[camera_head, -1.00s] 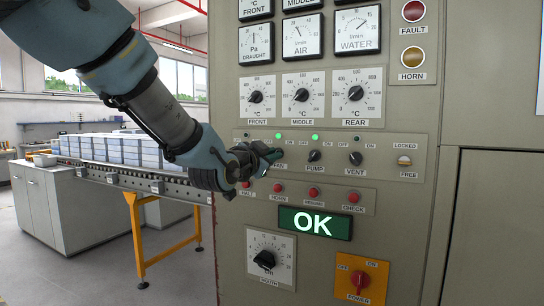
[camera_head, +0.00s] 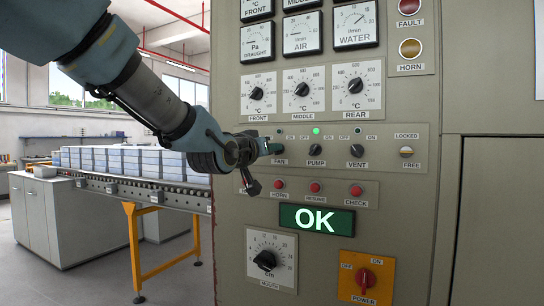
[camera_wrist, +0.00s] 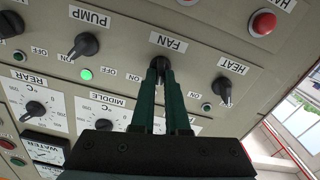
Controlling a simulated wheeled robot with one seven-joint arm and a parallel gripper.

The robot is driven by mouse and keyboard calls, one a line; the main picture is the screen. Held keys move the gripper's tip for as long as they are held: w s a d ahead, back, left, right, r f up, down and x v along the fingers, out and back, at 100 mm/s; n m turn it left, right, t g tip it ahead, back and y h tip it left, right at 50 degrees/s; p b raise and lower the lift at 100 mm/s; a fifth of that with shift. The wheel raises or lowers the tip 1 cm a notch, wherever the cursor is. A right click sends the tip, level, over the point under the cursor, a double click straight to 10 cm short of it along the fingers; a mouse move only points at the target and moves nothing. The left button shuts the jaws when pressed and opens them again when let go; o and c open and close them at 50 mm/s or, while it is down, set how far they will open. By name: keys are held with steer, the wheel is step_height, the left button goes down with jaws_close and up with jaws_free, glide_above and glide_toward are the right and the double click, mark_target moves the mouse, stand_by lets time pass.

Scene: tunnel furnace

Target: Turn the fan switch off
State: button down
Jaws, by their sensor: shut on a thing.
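The fan switch (camera_wrist: 157,64) is a black rotary knob on the grey panel, under the FAN label (camera_wrist: 168,43) in the wrist view. My gripper (camera_wrist: 161,78) has its two dark green fingers shut on this knob. In the head view my gripper (camera_head: 270,148) reaches the panel from the left, and its fingers mostly hide the knob. The FAN label (camera_head: 279,162) shows just below them. The small lamp above the fan switch (camera_head: 279,132) looks dark. The fingers cover it in the wrist view.
The pump switch (camera_head: 316,150) and vent switch (camera_head: 356,151) stand to the right; the pump lamp (camera_head: 316,131) is green. The heat switch (camera_wrist: 222,90) is close beside my fingers. Red buttons (camera_head: 315,187) and a green OK display (camera_head: 317,219) lie below. A conveyor (camera_head: 140,188) stands left.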

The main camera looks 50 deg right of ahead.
steer(key=shift+w+f+n+b, duration=0.1)
steer(key=shift+n+b, duration=0.45)
steer(key=shift+n, duration=1.55)
steer(key=c, duration=0.9)
jaws_free()
steer(key=shift+a, duration=0.1)
steer(key=b+v, duration=0.1)
steer(key=v, duration=0.9)
steer(key=shift+a, duration=0.3)
